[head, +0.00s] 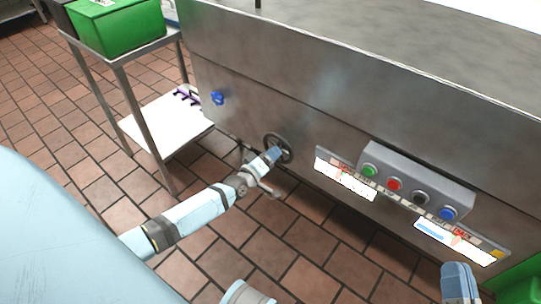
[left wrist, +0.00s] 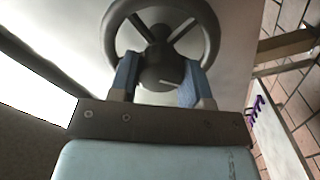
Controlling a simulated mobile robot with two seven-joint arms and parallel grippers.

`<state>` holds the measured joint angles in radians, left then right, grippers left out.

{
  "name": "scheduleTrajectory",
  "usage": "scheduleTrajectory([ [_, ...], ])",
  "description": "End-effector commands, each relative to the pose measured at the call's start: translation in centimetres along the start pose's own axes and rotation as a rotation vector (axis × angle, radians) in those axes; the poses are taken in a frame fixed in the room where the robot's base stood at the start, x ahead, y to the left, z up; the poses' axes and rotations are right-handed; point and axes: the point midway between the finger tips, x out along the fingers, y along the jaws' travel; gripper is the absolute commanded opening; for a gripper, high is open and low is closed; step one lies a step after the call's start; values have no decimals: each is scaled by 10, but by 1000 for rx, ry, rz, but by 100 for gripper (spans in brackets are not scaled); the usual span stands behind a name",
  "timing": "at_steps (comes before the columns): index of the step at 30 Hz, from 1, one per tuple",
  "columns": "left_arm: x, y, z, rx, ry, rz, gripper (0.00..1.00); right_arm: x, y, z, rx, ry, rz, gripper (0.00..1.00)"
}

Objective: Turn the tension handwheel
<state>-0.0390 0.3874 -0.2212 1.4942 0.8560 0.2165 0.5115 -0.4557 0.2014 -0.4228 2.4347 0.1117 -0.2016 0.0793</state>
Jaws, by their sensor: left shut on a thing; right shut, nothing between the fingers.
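The tension handwheel (head: 288,146) is a dark ring with spokes on the lower front of the steel machine. In the left wrist view the handwheel (left wrist: 160,58) faces me, with its hub between my left fingers. My left gripper (head: 275,153) is shut on the handwheel; in the left wrist view the blue fingers of this gripper (left wrist: 158,82) lie either side of the hub, over the lower rim. In the head view the gripper covers part of the wheel. My right gripper (head: 459,282) is shut and empty at the bottom right, away from the wheel.
Right of the wheel is a control box (head: 415,190) with green, red, black and blue buttons, and labels below it. A blue knob (head: 217,98) sits left of the wheel. A steel side table (head: 120,57) bears a green crate (head: 118,27). The tiled floor (head: 300,250) below is open.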

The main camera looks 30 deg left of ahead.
Motion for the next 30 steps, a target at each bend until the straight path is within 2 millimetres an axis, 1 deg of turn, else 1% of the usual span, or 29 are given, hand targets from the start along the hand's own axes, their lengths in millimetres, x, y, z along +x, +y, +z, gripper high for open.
scheduleTrajectory([
  [1,-1,-1,1,1,-1,-1,20,0,0,0,0,0,0,0],
  [2,-1,-1,1,1,-1,-1,48,0,0,0,0,-1,0,0],
  [3,-1,-1,1,1,-1,-1,58,0,0,0,0,-1,0,0],
  [5,-1,-1,1,1,-1,-1,69,0,0,1,0,-2,0,0],
  [13,-1,0,0,2,-1,-1,69,0,1,3,-1,-6,1,0],
  [17,-10,1,0,2,-1,-1,69,1,0,-1,-2,0,2,0],
  [20,-27,1,-1,3,-2,-2,69,2,-1,-10,-7,22,1,0],
  [21,-36,1,-1,3,-3,-3,69,2,-2,-15,-9,38,1,0],
  [23,-50,1,-1,3,-3,-4,69,2,-1,-16,-15,29,7,0],
  [25,-67,1,-1,2,-4,-4,69,1,2,-11,-21,1,20,0],
  [27,-83,2,-1,2,-3,-3,69,-3,8,5,-20,-63,46,0],
  [30,-104,1,-1,3,-3,-4,69,-5,13,13,-27,-106,63,0],
])
